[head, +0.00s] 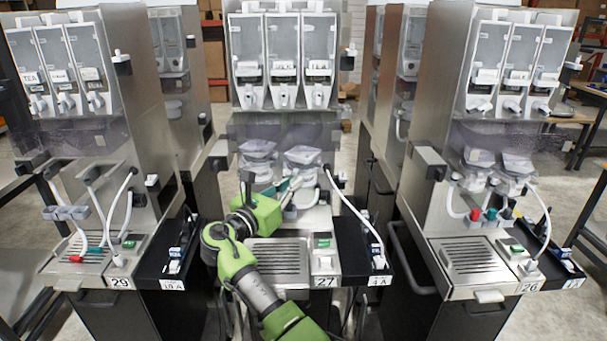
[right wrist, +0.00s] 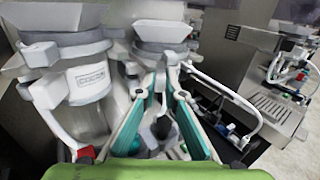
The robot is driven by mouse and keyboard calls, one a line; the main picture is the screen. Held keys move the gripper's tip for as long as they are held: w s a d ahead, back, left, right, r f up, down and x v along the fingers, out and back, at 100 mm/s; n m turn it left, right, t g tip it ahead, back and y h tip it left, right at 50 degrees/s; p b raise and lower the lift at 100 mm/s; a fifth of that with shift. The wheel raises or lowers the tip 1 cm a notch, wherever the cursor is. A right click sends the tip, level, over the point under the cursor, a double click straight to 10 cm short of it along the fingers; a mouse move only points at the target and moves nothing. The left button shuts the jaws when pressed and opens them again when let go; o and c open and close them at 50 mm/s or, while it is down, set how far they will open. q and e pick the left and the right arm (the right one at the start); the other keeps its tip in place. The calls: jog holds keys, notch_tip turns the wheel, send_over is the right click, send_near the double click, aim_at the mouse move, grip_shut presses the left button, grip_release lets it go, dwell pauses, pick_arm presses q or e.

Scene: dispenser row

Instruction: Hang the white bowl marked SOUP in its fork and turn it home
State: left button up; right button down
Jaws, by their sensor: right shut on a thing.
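At the middle machine, two white bowls sit under the dispensers: a left one (head: 259,165) and a right one (head: 303,158). In the right wrist view the left bowl (right wrist: 93,78) bears a label that looks like COCOA. The right bowl (right wrist: 160,32) shows no readable label there, so I cannot confirm SOUP. My right gripper (right wrist: 163,76) has its teal fingers closed in at the white lower part of the right bowl; in the head view the gripper (head: 290,187) is just below it. The fork and the bowl's exact seating are hidden. My left gripper is out of view.
The middle machine has a drip grate (head: 278,262) and a white hose (head: 352,212) on its right. A left machine (head: 135,130) and a right machine (head: 440,100) flank it, with gaps between. A red-tipped part (right wrist: 86,154) shows low left in the wrist view.

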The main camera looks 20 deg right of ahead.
jog(key=c, duration=2)
grip_release()
jog(key=shift+w+d, duration=0.15)
jog(key=shift+d, duration=0.05)
jog(key=shift+c, duration=0.2)
jog(key=shift+w+d+f, duration=0.1)
jog(key=shift+w+f, duration=0.05)
jog(key=shift+f, duration=0.1)
